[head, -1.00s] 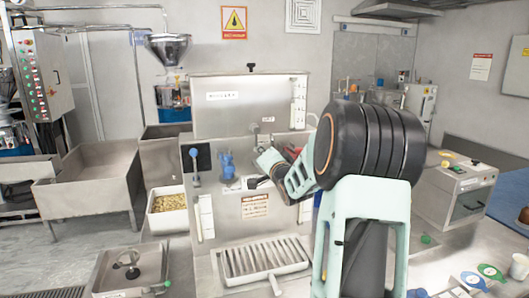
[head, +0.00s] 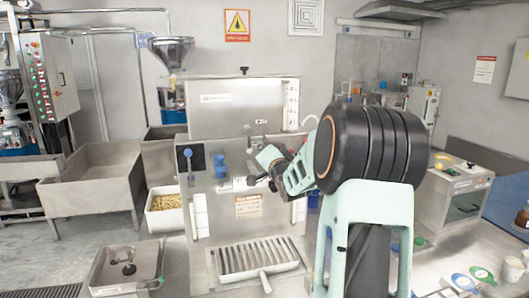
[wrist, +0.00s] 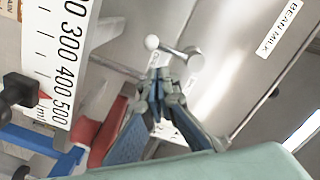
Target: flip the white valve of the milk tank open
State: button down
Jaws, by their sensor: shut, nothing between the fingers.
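The milk tank (head: 235,100) is the steel box with a scale at its right, on top of the grinder's steel body. In the wrist view its wall (wrist: 240,70) has a "BEAN MILK" label. The white valve (wrist: 152,43) shows there as a small lever with a round white end, joined to a grey fitting (wrist: 191,59). My gripper (wrist: 160,80) is shut and empty, its fingertips just below the lever in the picture; I cannot tell whether they touch. In the head view my gripper (head: 263,168) is in front of the machine, below the tank.
A blue valve (head: 220,166) stands on the machine front, left of my gripper. A slotted drip tray (head: 222,262) juts out below. In the wrist view, the measuring scale (wrist: 65,60), a black knob (wrist: 19,92) and red and blue parts (wrist: 100,133) are close by on the left.

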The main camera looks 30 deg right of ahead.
jog(key=b+v, duration=0.1)
jog(key=v, duration=0.9)
jog(key=shift+b, duration=0.3)
